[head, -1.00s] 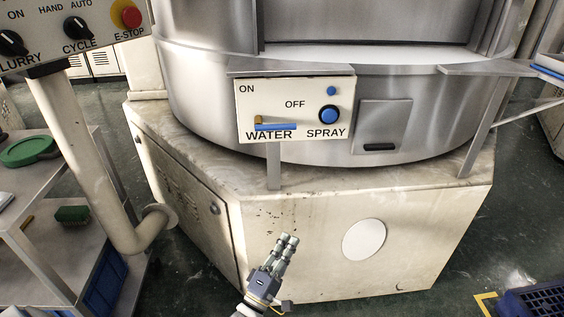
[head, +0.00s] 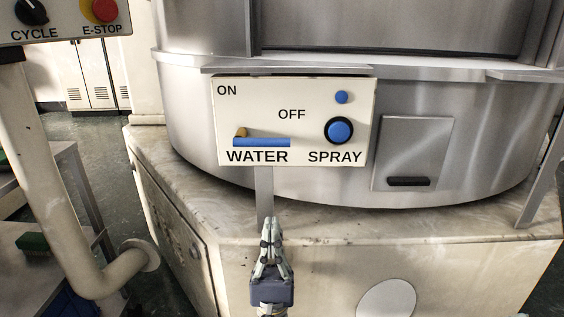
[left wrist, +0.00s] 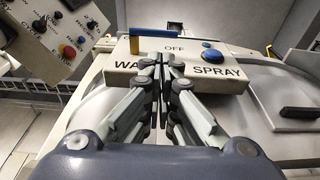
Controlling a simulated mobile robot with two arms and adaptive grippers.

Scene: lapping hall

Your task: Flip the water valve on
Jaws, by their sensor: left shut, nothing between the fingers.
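The water valve's blue lever (head: 262,142) lies level above the WATER label on a cream panel (head: 226,112), pointing right from its brass pivot (head: 241,132), under the OFF side. ON is marked above the pivot. In the left wrist view the blue lever (left wrist: 152,30) shows beyond the fingertips. My left gripper (head: 269,222) is shut and empty, just below the panel in the head view and apart from the lever. It also shows in the left wrist view (left wrist: 161,62), its fingers hiding part of the WATER label. My right gripper is not in view.
A blue SPRAY button (head: 339,131) and a smaller blue knob (head: 342,97) are on the same panel, right of the lever. A control box with a red E-STOP (head: 105,10) stands at upper left on a pipe post (head: 48,190). A metal bracket (head: 264,190) supports the panel.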

